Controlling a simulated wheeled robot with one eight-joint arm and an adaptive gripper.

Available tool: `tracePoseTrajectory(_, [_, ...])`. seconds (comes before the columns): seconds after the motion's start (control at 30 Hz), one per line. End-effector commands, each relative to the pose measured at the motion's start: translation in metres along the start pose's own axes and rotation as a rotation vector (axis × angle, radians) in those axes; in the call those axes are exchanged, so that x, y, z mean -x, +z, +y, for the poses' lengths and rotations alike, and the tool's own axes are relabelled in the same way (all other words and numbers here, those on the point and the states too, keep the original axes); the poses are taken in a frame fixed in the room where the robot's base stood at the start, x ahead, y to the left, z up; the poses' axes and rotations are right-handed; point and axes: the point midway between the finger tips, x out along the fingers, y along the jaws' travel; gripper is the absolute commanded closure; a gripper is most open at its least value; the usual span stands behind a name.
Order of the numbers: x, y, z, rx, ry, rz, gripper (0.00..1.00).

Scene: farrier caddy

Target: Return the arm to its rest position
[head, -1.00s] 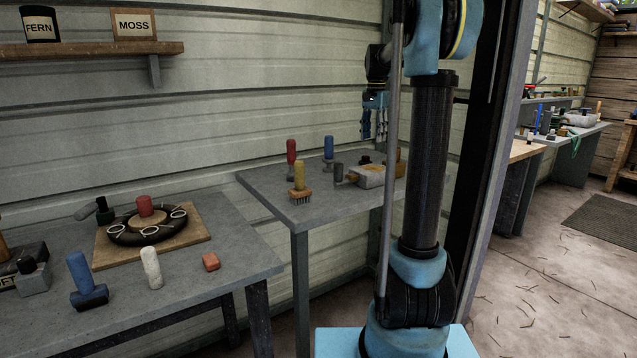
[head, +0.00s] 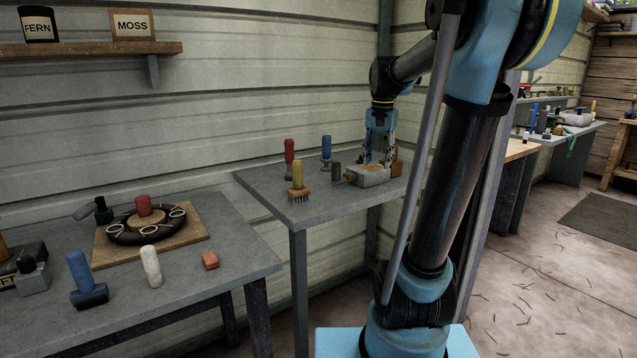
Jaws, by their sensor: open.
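My gripper (head: 378,157) is in the head view, pointing down at the back of the small grey table (head: 262,185). Its two fingers are apart and nothing shows between them. The fingertips overlap the grey tray (head: 372,179) in the picture; I cannot tell whether they are above it, behind it or touching it. My arm leans to the right and bends back to the left at the top.
A red-handled tool (head: 289,151), a blue-handled tool (head: 326,147) and a yellow-handled brush (head: 297,177) stand left of the tray. The nearer table (head: 225,262) holds a black ring on a board (head: 190,238) and several tools. A shelf (head: 90,49) hangs above.

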Motion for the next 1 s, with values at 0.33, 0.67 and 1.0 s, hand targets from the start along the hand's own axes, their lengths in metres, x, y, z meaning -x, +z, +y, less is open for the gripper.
tracePoseTrajectory(0.33, [-0.050, 0.089, 0.049, 0.172, -0.016, 0.041, 0.55])
tracePoseTrajectory(0.67, [-0.115, 0.164, 0.088, 0.337, -0.025, 0.082, 0.55])
tracePoseTrajectory(1.0, [-0.184, 0.220, 0.119, 0.480, -0.028, 0.117, 0.55])
